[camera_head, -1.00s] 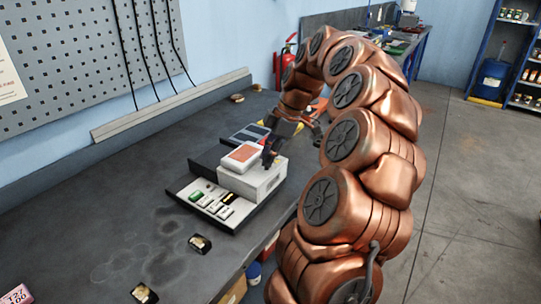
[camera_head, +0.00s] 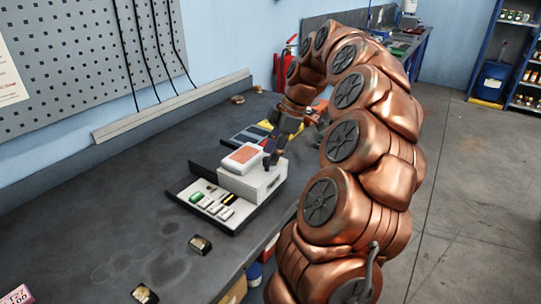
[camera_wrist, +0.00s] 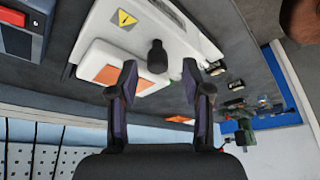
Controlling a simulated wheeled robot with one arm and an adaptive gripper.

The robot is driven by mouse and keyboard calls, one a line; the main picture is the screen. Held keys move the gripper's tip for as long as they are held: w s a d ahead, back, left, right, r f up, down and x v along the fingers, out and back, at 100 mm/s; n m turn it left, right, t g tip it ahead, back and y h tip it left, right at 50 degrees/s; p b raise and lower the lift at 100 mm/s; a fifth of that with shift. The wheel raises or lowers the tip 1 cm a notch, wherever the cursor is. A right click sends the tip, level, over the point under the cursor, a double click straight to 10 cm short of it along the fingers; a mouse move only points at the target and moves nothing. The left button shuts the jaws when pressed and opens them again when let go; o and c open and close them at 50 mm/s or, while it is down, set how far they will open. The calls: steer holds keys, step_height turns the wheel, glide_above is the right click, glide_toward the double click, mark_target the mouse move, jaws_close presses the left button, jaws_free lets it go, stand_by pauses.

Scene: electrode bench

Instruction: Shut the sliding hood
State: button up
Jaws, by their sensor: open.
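The sliding hood (camera_head: 249,183) is a white box with a white and orange block on top. It sits on the back part of a dark-edged tray (camera_head: 178,192). The tray's near part is uncovered and shows a green piece (camera_head: 197,197) and several pale pieces. My gripper (camera_head: 270,160) is open and points down at the hood's right side. In the wrist view, the fingers (camera_wrist: 160,70) stand either side of a black knob (camera_wrist: 157,56) on the white hood (camera_wrist: 180,38). I cannot tell whether they touch it.
Small dark and gold blocks lie on the bench at the front (camera_head: 200,245) and near edge (camera_head: 144,294). A dark panelled unit (camera_head: 248,134) stands behind the hood. A wall rail (camera_head: 170,107) runs along the back. The bench left of the tray is mostly clear.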

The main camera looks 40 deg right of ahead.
steer(key=shift+v, duration=2.9)
steer(key=shift+a, duration=0.1)
